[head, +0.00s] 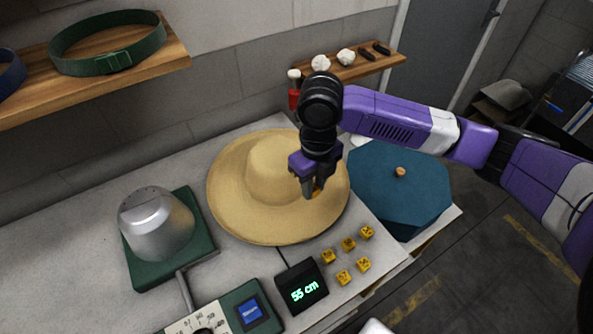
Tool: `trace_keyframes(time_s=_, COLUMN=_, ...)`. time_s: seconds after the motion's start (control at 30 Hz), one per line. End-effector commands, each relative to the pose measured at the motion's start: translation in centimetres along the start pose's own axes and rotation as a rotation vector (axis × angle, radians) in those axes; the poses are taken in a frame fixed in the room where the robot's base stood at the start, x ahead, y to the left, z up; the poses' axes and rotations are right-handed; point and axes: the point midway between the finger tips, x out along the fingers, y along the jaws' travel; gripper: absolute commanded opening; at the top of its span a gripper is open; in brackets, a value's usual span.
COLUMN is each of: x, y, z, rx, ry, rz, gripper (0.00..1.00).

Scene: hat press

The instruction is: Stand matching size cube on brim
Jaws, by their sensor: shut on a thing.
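A straw-coloured wide-brimmed hat (232,189) lies on the grey bench, crown up. My gripper (312,192) is over the right part of its brim, pointing down. It is shut on a small orange-yellow cube (317,185), mostly hidden between the fingers. I cannot tell whether the cube touches the brim, and its number is not readable. Several yellow number cubes (348,244) stand on the bench in front of the hat. A small black display (303,286) beside them reads "55 cm" in green.
A metal hat block (156,224) on a green base stands left of the hat. A green control panel (243,308) is at the front. A blue-green octagonal box (398,183) stands to the right. Wooden shelves (155,60) hold bands at the upper left.

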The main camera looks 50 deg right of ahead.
Motion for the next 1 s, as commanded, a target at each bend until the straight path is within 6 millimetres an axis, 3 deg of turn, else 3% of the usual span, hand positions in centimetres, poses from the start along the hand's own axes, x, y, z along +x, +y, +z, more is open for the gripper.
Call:
trace_keyframes(time_s=0.37, x=1.7, y=0.0, z=0.0, rx=-0.004, ry=0.001, rz=0.001, gripper=0.0)
trace_keyframes(time_s=1.0, x=7.5, y=0.0, z=0.0, rx=-0.002, ry=0.001, rz=0.0, gripper=0.0)
